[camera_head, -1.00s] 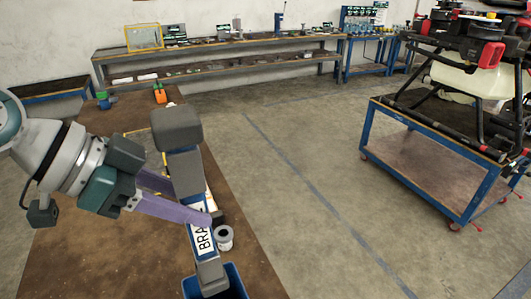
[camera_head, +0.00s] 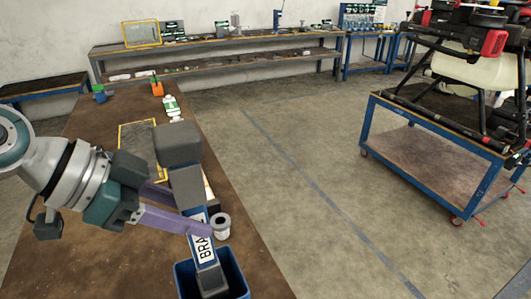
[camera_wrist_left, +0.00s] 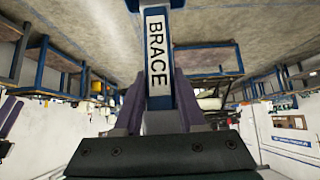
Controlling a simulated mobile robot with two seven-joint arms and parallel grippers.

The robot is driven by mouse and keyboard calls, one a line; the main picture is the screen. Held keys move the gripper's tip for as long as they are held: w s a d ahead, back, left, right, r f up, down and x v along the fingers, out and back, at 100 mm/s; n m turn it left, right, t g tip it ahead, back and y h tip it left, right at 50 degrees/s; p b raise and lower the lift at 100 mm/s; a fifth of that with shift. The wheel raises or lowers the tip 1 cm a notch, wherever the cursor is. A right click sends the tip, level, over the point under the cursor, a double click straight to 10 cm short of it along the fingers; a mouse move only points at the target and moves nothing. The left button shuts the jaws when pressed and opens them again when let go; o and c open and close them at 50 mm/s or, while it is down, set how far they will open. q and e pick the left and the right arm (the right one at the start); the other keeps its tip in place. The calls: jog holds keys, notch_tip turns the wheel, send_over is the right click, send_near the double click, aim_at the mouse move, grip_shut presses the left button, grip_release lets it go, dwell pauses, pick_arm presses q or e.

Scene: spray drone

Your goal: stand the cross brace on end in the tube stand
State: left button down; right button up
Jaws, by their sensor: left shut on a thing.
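The cross brace (camera_head: 201,238), a dark bar with a white BRACE label and a grey block at its top, is held nearly upright, slightly tilted. My left gripper (camera_head: 194,214) is shut on it at the label's height with its purple fingers. The brace also shows between the fingers in the left wrist view (camera_wrist_left: 156,50). The blue tube stand (camera_head: 239,288) is at the bottom of the head view. The brace's lower end shows within the stand's opening; how deep it reaches, or whether it touches the bottom, I cannot tell.
A grey spool (camera_head: 222,227) stands right behind the brace on the brown table (camera_head: 90,265). A yellow-edged tray (camera_head: 135,140), a white-green bottle (camera_head: 171,106) and an orange item (camera_head: 157,88) lie farther back. A drone sits on a blue cart (camera_head: 420,160) at right.

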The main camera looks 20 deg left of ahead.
aim_at(197, 250)
pick_arm(q)
jog(key=shift+f+b, duration=1.85)
jog(key=shift+f, duration=1.95)
jog(key=shift+c, duration=2)
grip_release()
jog(key=p+v, duration=0.1)
jog(key=v, duration=0.9)
jog(key=shift+d, duration=0.1)
